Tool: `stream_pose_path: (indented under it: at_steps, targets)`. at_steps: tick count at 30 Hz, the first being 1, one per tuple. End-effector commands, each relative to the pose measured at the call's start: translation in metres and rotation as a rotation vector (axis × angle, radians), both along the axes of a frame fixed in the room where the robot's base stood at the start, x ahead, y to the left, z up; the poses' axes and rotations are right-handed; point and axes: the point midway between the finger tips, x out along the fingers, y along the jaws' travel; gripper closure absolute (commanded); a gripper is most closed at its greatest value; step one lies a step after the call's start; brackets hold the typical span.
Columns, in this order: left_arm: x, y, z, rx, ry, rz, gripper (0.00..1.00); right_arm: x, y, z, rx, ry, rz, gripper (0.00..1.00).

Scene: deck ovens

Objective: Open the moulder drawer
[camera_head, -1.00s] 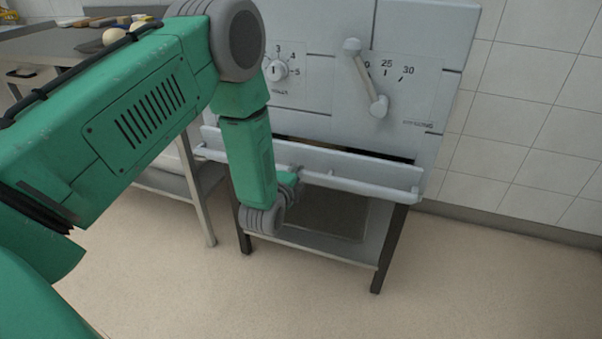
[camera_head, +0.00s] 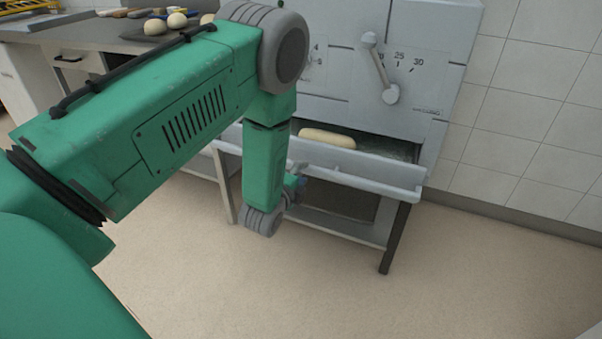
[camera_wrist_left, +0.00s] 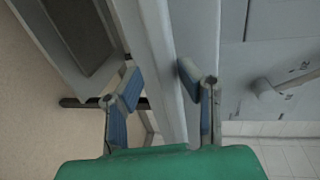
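The moulder drawer (camera_head: 380,172) is pulled partly out of the grey moulder (camera_head: 430,70), its light grey front running across the machine. A pale loaf-shaped dough piece (camera_head: 327,138) lies inside it. My left gripper (camera_head: 298,183) is at the drawer front, partly hidden behind my green forearm in the head view. Exact finger contact is hard to make out. My right gripper is not in view.
The moulder has a lever (camera_head: 379,68) and a numbered dial face above the drawer, and dark legs (camera_head: 394,238). A work table (camera_head: 85,40) with dough balls (camera_head: 177,19) stands at the left. The floor (camera_head: 330,290) in front is clear.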

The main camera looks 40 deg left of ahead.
Motion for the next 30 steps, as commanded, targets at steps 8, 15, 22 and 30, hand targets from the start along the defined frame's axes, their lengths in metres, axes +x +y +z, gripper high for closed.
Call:
stream_pose_path:
  at_steps: [8,15,22,30]
  targets:
    - [-0.055,-0.005,0.006,-0.009,0.007,0.000,0.68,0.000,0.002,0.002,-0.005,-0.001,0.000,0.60]
    - [-0.091,-0.010,0.011,-0.014,0.007,0.000,0.68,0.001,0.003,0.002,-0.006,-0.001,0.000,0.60]
    - [-0.101,-0.014,0.015,-0.011,0.004,0.001,0.68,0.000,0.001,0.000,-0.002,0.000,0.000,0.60]
    - [-0.100,-0.012,0.013,-0.028,0.001,0.004,0.68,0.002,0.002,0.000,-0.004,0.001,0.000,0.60]
